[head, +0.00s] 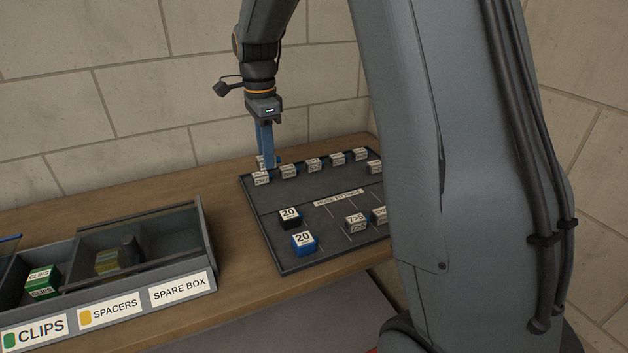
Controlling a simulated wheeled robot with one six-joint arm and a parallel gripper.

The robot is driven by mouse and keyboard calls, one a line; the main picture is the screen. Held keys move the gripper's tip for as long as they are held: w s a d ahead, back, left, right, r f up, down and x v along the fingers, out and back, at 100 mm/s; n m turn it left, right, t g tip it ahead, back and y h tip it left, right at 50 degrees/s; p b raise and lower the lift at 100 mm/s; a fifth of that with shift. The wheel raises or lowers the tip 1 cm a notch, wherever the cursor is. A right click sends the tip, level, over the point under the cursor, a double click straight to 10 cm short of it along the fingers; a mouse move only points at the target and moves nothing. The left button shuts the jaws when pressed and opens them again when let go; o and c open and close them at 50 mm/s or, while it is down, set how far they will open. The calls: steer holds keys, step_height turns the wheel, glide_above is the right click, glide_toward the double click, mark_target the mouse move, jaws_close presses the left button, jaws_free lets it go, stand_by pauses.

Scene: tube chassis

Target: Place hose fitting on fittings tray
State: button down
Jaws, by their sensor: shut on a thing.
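The fittings tray (262,210) is a dark tray labelled "HOSE FITTINGS" on the wooden bench. Small labelled blocks stand in a row along its back. Toward the front left are a black block marked 20 (290,218) and a blue block marked 20 (304,244). Grey blocks (356,224) stand to their right. My gripper (267,160) points down at the tray's back left corner, its blue fingers shut on a small pale-labelled hose fitting (261,161). The fingers partly hide it. I cannot tell whether it touches the tray.
Left of the tray stands a grey divided box (205,245) labelled CLIPS, SPACERS and SPARE BOX, with a green clips block (42,282) inside. A clear strip of wooden bench (240,265) lies between. A block wall is close behind. My arm hides the tray's right side.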

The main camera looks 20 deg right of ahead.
step_height(320, 180, down, 10)
steer(key=shift+r+p, duration=0.1)
steer(key=shift+p, duration=1)
steer(key=shift+f, duration=0.2)
steer(key=c, duration=1.5)
jaws_free()
steer(key=shift+r, duration=0.1)
step_height(320, 180, up, 12)
steer(key=b, duration=0.3)
steer(key=shift+r, duration=0.1)
